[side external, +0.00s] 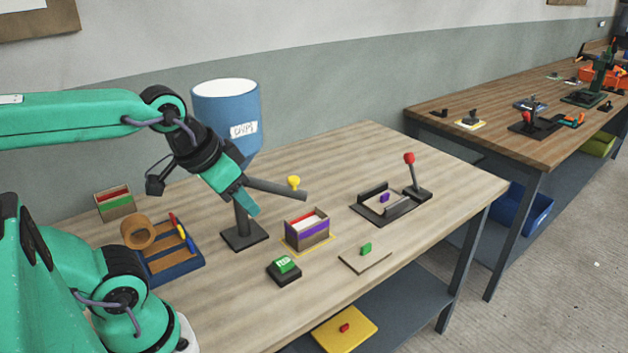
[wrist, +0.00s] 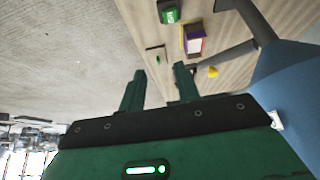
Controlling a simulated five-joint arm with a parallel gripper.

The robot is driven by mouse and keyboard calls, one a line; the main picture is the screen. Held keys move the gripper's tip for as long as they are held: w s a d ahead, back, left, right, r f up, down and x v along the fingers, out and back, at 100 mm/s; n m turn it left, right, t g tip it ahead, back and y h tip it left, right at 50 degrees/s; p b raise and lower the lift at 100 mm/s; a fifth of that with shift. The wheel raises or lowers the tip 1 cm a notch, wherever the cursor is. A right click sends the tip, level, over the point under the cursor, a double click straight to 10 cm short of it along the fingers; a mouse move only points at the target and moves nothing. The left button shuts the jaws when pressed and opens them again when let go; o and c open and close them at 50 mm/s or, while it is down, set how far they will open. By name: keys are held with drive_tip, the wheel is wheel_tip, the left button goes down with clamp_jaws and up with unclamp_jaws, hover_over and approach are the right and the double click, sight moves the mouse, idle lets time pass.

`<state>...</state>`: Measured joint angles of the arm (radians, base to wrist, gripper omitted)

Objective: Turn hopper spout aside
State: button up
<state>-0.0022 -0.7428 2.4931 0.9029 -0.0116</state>
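The blue hopper (side external: 225,110) with a white label stands on a dark post and base. Its grey spout (side external: 280,188) is a tube sloping down to the right, with a yellow knob (side external: 294,182) on top. In the wrist view the hopper (wrist: 290,85) fills the right side and the knob (wrist: 213,71) shows right of my fingers. My gripper (wrist: 160,80) is open with nothing between its fingers. In the side view my gripper (side external: 252,205) is in front of the hopper and overlaps the near part of the spout; I cannot tell whether it touches.
An open box (side external: 309,239) with purple and red parts stands below the spout's end. A green-topped black block (side external: 285,272), a board (side external: 375,259) with a green piece, a red-knobbed lever (side external: 409,160) and a blue organiser (side external: 175,273) stand around.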

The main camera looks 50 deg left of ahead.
drive_tip(key=shift+o, duration=1.1)
drive_tip(key=shift+w+a+r, duration=0.1)
drive_tip(key=shift+w, duration=0.1)
drive_tip(key=n+g, duration=0.6)
drive_tip(key=n, duration=1.3)
hover_over(293, 178)
drive_tip(key=shift+w, duration=0.1)
drive_tip(key=shift+f, duration=0.25)
drive_tip(key=shift+f, duration=3.85)
drive_tip(key=shift+c, duration=0.2)
clamp_jaws()
